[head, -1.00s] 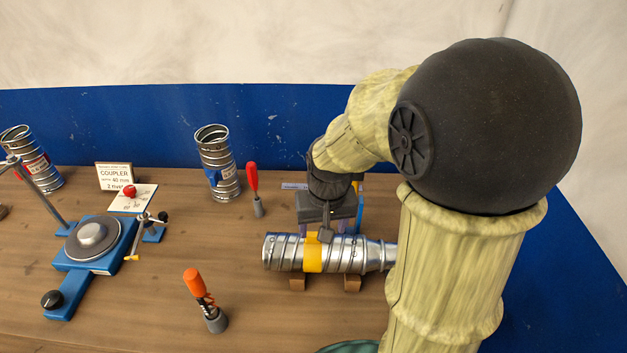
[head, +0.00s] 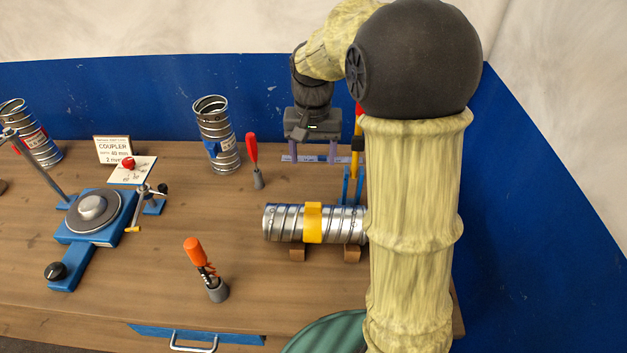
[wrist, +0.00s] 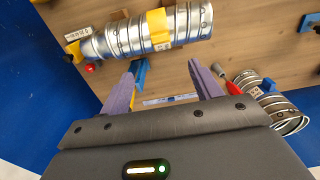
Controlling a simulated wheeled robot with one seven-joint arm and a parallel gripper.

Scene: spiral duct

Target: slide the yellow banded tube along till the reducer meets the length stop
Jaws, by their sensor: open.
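The yellow banded tube (head: 285,222), a spiral metal duct with a yellow band (head: 313,223), lies level on wooden blocks. My arm hides its right end in the head view. In the wrist view the tube (wrist: 185,27) runs across the top, and its narrowed reducer (wrist: 92,47) points left. A small blue and yellow piece (wrist: 72,50), perhaps the length stop, is close to the reducer's tip; I cannot tell whether they touch. My gripper (head: 313,156) is open and empty, behind and apart from the tube. Its two purple fingers also show in the wrist view (wrist: 163,82).
A red-handled tool (head: 252,158) and an upright duct (head: 216,140) stand left of my gripper. An orange-handled tool (head: 204,265) stands in front. A blue turntable fixture (head: 92,215) and a coupler card (head: 113,149) are farther left. The bench between fixture and tube is mostly clear.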

